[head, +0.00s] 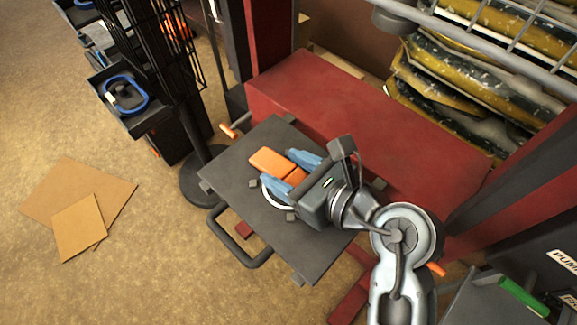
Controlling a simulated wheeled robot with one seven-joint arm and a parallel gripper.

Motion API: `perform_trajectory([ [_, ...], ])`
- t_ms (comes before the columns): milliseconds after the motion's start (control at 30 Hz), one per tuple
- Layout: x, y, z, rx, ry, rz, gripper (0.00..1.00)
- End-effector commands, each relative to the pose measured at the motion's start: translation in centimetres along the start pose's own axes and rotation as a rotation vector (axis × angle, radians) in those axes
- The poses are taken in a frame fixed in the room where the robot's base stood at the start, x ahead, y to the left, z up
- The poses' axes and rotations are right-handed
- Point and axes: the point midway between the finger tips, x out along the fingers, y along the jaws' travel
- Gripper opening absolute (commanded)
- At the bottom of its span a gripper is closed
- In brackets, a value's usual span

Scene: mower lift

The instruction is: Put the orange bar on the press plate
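The orange bar (269,161) shows in the head view over the dark grey plate (236,165), which I take to be the press plate. A dark line crosses the bar partway along. My gripper (279,168) reaches in from the right, with one blue finger on each side of the bar. The fingers are spread about the bar's width; I cannot tell whether they touch it. The bar's far end sticks out past the fingertips. Whether the bar rests on the plate or is just above it is unclear. A white ring (268,197) shows partly beneath the lower finger.
A red beam (350,105) runs behind the plate, with a rack of yellow-black pieces (470,75) beyond. A dark handle (240,245) juts from the plate's front. A black stand (197,180) is close on the left. Cardboard sheets (80,225) lie on the open floor.

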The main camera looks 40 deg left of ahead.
Motion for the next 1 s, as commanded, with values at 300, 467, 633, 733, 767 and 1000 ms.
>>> perform_trajectory([
  [300, 0.0, 0.0, 0.0, 0.000, 0.000, 0.000, 0.77],
  [467, -0.1, 0.0, 0.3, -0.001, -0.001, 0.000, 0.77],
  [633, -1.9, 0.0, 0.2, 0.001, -0.001, -0.002, 0.77],
  [733, -3.8, -0.1, 0.2, 0.000, -0.001, -0.004, 0.77],
  [767, -4.5, -0.1, 0.2, 0.000, -0.002, -0.004, 0.77],
  [1000, -9.2, -0.1, 0.2, -0.001, -0.001, -0.004, 0.77],
])
